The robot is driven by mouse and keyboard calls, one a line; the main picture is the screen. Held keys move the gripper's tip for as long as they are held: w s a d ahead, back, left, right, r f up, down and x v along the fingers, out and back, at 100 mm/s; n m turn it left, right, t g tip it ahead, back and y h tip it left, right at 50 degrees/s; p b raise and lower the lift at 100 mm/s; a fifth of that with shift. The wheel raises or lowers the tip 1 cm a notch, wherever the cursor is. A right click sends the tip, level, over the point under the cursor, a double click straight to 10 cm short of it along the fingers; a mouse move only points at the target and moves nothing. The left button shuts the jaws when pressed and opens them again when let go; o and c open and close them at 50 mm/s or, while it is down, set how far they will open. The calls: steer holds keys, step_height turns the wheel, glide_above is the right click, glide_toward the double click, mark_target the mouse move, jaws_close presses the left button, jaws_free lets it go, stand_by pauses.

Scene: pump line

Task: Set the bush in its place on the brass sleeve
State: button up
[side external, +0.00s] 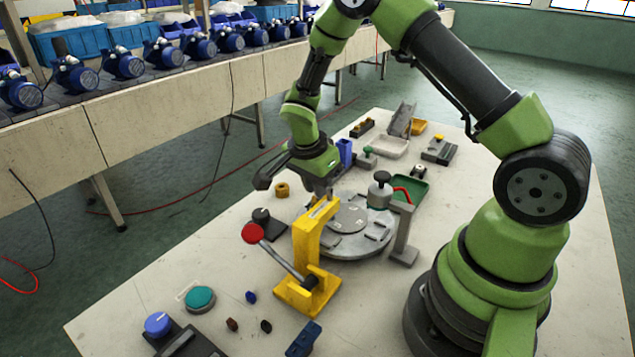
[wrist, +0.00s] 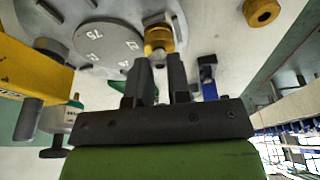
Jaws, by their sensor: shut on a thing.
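My gripper (wrist: 158,66) is shut on the bush, a small piece largely hidden between the fingertips in the wrist view. A brass-coloured part (wrist: 157,41), which looks like the brass sleeve, shows just past the fingertips at the edge of the grey turntable (wrist: 62,68). I cannot tell whether the bush touches it. The sleeve cannot be made out there.
The yellow lever press (side external: 306,250) with a red knob (side external: 253,233) stands close to my gripper. A loose brass ring (side external: 282,190) lies on the table, also in the wrist view (wrist: 262,12).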

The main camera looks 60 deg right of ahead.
steer(key=o, duration=0.9)
steer(key=shift+c, duration=0.2)
steer(key=shift+r, duration=0.1)
steer(key=shift+r, duration=2.95)
steer(key=shift+r, duration=0.1)
steer(key=s+a+r+n+t+y, duration=0.1)
steer(key=s+a+r+n+t, duration=0.2)
steer(key=r, duration=0.6)
steer(key=s+a+r+n+t+y, duration=0.2)
steer(key=s+a+r+n, duration=0.2)
steer(key=s+n, duration=0.2)
steer(key=s+a+r+n+t+y, duration=0.1)
steer(key=s+a+r+n, duration=0.3)
steer(key=s, duration=0.4)
steer(key=r+n+t, duration=0.1)
steer(key=n, duration=0.1)
steer(key=shift+s+n+t+y, duration=0.25)
steer(key=shift+n+t+y, duration=0.05)
steer(key=shift+y, duration=0.1)
